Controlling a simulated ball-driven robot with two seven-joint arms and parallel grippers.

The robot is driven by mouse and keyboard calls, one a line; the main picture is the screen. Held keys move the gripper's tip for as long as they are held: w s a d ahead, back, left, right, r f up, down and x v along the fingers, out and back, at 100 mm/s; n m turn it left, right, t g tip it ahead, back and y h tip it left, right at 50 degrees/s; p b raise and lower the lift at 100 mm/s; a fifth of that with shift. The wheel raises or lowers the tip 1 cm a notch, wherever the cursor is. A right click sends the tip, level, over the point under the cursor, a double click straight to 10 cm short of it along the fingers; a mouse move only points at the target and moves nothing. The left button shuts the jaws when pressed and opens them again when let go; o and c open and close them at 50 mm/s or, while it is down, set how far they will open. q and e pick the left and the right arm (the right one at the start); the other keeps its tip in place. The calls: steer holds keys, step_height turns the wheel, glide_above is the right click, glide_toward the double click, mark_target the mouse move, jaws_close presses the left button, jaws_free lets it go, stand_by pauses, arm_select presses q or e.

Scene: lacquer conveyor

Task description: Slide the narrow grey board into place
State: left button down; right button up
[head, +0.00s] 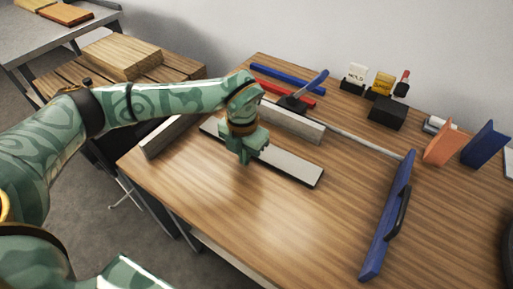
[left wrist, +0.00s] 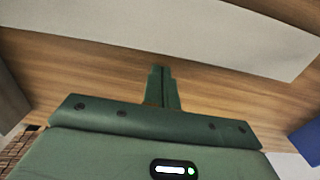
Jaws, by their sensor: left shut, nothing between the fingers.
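The narrow grey board (head: 290,169) lies flat on the wooden table, running diagonally, with a dark near edge. My left gripper (head: 245,160) is shut and empty, pointing down at the board's near side and hiding its middle part. In the left wrist view my shut fingers (left wrist: 162,72) are over bare wood, with the pale board (left wrist: 225,37) beyond them. A strip of wood shows between fingertips and board. Whether the fingertips touch the table I cannot tell. My right gripper is not in view.
A grey-white fence (head: 300,126) stands behind the board. A low block (head: 165,137) stands at the left edge. A blue bar with a black handle (head: 388,218) lies at right. Blue (head: 288,78) and red (head: 290,94) strips lie behind. The near table is clear.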

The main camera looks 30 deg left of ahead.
arm_select(q)
steer(key=shift+w, duration=0.15)
stand_by(0.5)
